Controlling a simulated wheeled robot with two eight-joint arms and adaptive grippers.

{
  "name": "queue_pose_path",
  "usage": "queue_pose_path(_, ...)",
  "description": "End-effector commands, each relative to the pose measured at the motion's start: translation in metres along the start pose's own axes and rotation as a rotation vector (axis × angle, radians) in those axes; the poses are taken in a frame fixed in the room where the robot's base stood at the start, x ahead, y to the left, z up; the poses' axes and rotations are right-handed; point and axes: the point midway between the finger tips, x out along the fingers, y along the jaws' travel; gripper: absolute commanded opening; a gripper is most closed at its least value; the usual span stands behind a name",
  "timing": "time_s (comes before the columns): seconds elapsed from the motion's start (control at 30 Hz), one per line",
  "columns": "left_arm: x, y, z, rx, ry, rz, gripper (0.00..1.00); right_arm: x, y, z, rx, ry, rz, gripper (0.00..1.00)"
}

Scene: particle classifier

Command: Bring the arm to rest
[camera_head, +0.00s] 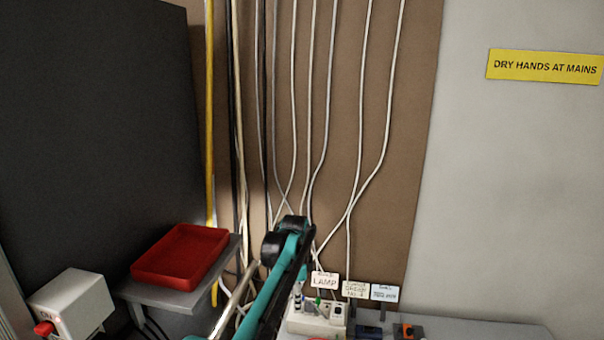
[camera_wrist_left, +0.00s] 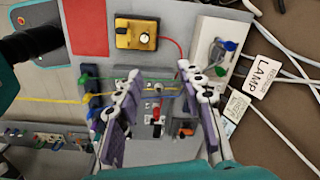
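My left arm (camera_head: 280,275), teal and black, reaches up from the bottom middle of the head view, in front of the cables and the socket strip. Its fingers cannot be made out there. In the left wrist view my left gripper (camera_wrist_left: 160,74) has its two purple and white fingers spread apart, with nothing seen held between them. Behind the fingers lies a grey bench with small devices and leads. Whether the fingers touch anything is unclear. My right gripper is not in view.
A white socket strip (camera_head: 318,322) with tags, one reading LAMP (camera_head: 325,281), is close to the arm. A red tray (camera_head: 180,256) sits on a grey shelf at left, beside a white box (camera_head: 75,305) with a red knob. A yellow device (camera_wrist_left: 137,34) is on the bench.

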Motion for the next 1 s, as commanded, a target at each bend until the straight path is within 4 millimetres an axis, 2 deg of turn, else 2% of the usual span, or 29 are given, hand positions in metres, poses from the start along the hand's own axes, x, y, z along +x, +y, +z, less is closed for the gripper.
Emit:
queue_pose_path(0.27, -0.029, 0.02, 0.025, -0.145, 0.022, -0.053, 0.39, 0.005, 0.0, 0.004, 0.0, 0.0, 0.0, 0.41)
queue_pose_path(0.47, -0.055, 0.053, 0.057, -0.323, 0.056, -0.115, 0.39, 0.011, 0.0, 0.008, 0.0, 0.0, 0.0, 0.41)
queue_pose_path(0.6, -0.071, 0.095, 0.088, -0.509, 0.1, -0.177, 0.39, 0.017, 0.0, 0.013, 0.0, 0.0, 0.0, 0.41)
queue_pose_path(0.73, -0.076, 0.14, 0.117, -0.686, 0.152, -0.234, 0.39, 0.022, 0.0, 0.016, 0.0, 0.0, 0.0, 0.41)
queue_pose_path(0.87, -0.069, 0.189, 0.143, -0.86, 0.211, -0.285, 0.39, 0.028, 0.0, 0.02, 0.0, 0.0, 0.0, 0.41)
queue_pose_path(1.0, -0.048, 0.242, 0.168, -1.045, 0.284, -0.336, 0.39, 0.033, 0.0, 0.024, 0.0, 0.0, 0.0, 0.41)
